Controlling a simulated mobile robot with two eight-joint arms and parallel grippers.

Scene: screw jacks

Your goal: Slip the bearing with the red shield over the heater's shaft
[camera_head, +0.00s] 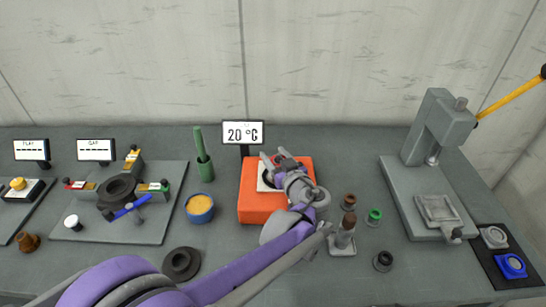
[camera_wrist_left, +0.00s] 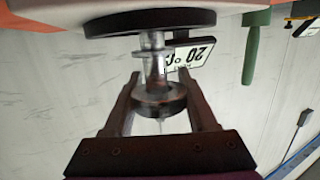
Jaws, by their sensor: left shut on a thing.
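The orange heater (camera_head: 250,209) stands at the middle of the bench, with a pale top plate and a display reading 20 °C behind it. My left gripper (camera_head: 279,164) is over the heater, shut on the bearing, of which a little red (camera_head: 281,155) shows between the fingers. In the left wrist view, which is upside down, the dark bearing ring (camera_wrist_left: 160,101) sits between both fingers. The metal heater shaft (camera_wrist_left: 152,62) rises from a black disc (camera_wrist_left: 150,22) and meets the bearing. I cannot tell whether the ring is around the shaft's end or just above it. My right gripper is not in view.
A green-rimmed ring (camera_head: 374,215), a brown ring (camera_head: 349,200) and a dark ring (camera_head: 383,261) stand right of my arm, near a small post stand (camera_head: 343,244). A grey press (camera_head: 436,130) is at the right. A yellow-filled pot (camera_head: 200,208) stands left of the heater.

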